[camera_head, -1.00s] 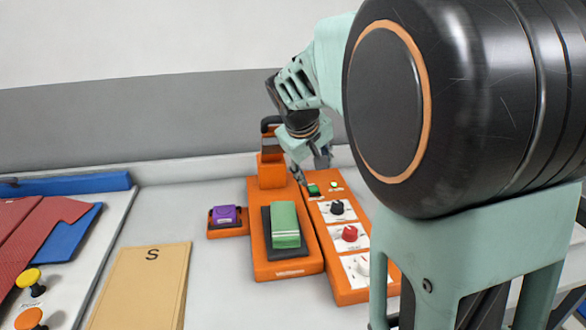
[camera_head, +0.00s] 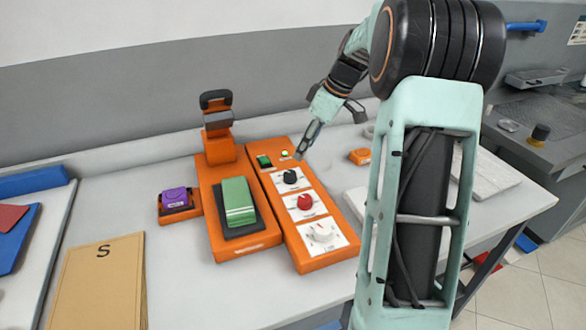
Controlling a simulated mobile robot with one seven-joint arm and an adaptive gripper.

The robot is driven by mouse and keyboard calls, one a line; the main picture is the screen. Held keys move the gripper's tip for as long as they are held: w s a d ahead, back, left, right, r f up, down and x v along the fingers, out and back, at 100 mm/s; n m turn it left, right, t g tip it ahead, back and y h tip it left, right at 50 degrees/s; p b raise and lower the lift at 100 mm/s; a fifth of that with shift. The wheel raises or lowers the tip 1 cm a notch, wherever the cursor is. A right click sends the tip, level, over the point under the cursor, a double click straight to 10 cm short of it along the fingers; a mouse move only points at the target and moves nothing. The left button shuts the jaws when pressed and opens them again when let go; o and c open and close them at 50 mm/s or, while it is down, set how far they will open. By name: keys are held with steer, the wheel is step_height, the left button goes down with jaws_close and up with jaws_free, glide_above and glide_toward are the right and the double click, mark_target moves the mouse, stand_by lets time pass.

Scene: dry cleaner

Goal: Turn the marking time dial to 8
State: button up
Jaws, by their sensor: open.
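An orange control panel (camera_head: 323,246) carries a black dial (camera_head: 290,176), a red dial (camera_head: 305,202) and a white dial (camera_head: 321,232) in a column, each on a white plate. The labels are too small to read, so I cannot tell which dial is the marking time one or where it points. A green switch (camera_head: 264,161) and a small lit lamp (camera_head: 285,154) sit at the panel's far end. My gripper (camera_head: 303,150) is open and empty, just right of the lamp and beyond the black dial. It seems apart from all the dials.
An orange press (camera_head: 219,148) with a green pad (camera_head: 238,201) stands left of the panel. A purple pad (camera_head: 175,197) is farther left, near a tan folder marked S (camera_head: 102,285). A small orange object (camera_head: 360,156) lies right on the white table (camera_head: 190,285).

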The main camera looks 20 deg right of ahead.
mark_target(291, 173)
steer(key=x, duration=1)
steer(key=shift+a+f, duration=0.15)
steer(key=shift+f, duration=0.15)
steer(key=c, duration=1.1)
